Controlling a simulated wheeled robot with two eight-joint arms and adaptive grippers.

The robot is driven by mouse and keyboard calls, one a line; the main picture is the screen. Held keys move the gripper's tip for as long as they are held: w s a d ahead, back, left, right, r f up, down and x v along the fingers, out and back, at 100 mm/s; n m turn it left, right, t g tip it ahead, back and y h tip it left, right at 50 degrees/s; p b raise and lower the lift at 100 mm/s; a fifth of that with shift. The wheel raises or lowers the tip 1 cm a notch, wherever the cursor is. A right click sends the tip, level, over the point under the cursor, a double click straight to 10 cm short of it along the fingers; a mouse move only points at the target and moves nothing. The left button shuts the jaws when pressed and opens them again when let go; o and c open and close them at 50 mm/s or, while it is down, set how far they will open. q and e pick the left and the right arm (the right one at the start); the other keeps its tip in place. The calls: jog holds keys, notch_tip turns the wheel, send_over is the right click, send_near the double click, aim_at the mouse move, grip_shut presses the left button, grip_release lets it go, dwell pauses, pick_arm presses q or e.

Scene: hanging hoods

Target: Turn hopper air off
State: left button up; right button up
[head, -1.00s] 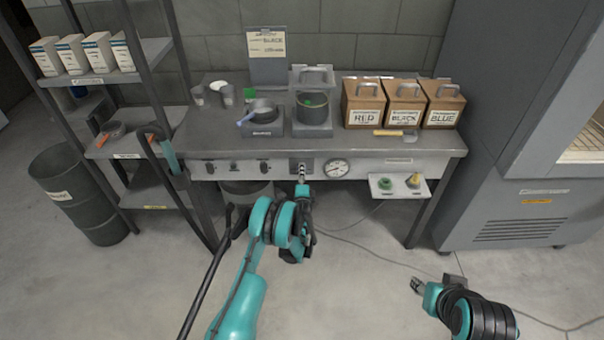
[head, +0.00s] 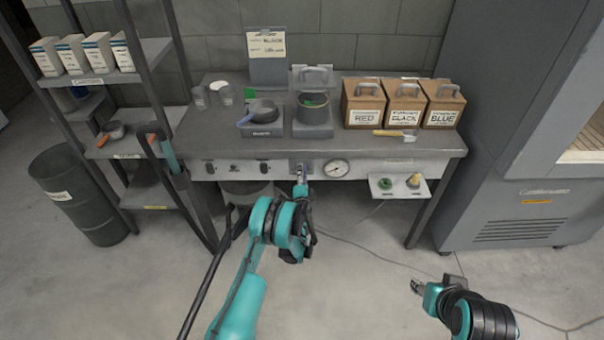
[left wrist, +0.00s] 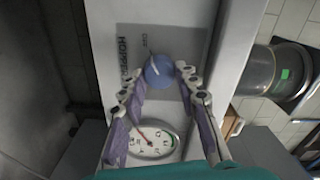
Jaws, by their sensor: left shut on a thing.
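A round blue knob (left wrist: 159,71) sits on a grey panel (left wrist: 190,42) marked HOPPER in the left wrist view. A pale line crosses the knob's face. My left gripper (left wrist: 160,76) has a finger on each side of the knob and is shut on it. In the head view my left gripper (head: 301,170) is at the bench's front panel, left of the gauge, and hides the knob. My right gripper (head: 417,286) is low at the right, away from the bench; its fingers are too small to judge.
A round dial gauge (head: 336,168) is right of the knob and also shows in the left wrist view (left wrist: 152,141). Several dark controls (head: 236,168) lie to the left. A small shelf (head: 399,187) juts out at the right. Pots and wooden boxes (head: 404,104) stand on the bench.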

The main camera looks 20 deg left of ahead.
pick_arm(q)
jog(key=o, duration=1.2)
jog(key=shift+c, duration=0.2)
